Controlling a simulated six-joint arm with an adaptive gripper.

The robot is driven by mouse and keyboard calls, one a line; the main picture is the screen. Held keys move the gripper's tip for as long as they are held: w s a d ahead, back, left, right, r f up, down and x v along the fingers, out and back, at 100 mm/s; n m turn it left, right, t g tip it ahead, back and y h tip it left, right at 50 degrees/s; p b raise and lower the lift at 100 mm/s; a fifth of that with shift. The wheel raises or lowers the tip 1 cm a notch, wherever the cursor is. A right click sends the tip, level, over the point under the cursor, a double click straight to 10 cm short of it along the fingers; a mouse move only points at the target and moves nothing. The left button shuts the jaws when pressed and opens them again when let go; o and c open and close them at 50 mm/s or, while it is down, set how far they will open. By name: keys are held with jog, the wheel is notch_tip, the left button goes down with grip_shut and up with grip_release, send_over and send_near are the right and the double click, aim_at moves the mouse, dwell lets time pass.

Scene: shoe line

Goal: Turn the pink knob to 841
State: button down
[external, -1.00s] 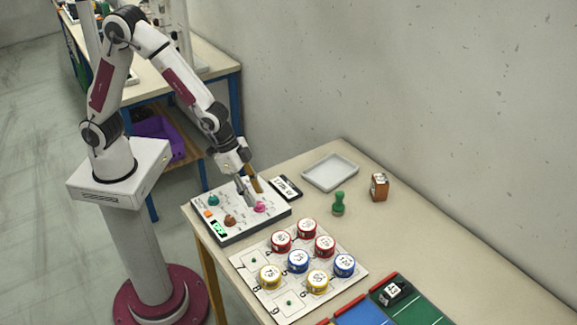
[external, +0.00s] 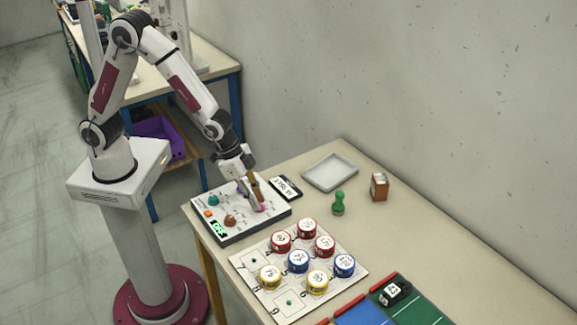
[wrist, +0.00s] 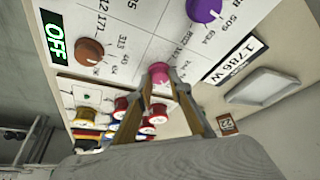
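The pink knob (external: 262,208) is on the front right part of a white control panel (external: 232,236). In the wrist view the pink knob (wrist: 158,71) lies between the tips of my two fingers. My gripper (external: 257,203) points down at the knob, and its fingers (wrist: 160,82) flank it closely. I cannot tell whether both fingers press on it. The numbers around the pink knob are partly hidden or too small to read, and its setting cannot be read.
The panel also has brown (wrist: 90,51), purple (wrist: 204,8) and teal (external: 213,200) knobs, an orange button (external: 208,213) and a green "OFF" display (wrist: 54,38). A label plate (external: 286,188), a grey tray (external: 330,173), a green figure (external: 338,204) and several coloured discs (external: 298,261) are nearby.

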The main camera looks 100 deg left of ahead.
jog(key=shift+a+m+g+h, duration=0.15)
jog(key=shift+m+h, duration=0.2)
jog(key=shift+m, duration=0.5)
jog(key=shift+a+m+g+h, duration=0.15)
jog(key=shift+m+h, duration=0.2)
jog(key=shift+m, duration=0.5)
jog(key=shift+m+h, duration=0.3)
jog(key=shift+m, duration=0.7)
jog(key=shift+m+g, duration=0.3)
jog(key=shift+m, duration=0.3)
jog(key=shift+w+a+m+h, duration=0.1)
jog(key=shift+m+h, duration=0.2)
jog(key=shift+m, duration=0.4)
jog(key=c, duration=1.8)
grip_release()
jog(key=shift+c, duration=0.2)
jog(key=shift+r, duration=0.15)
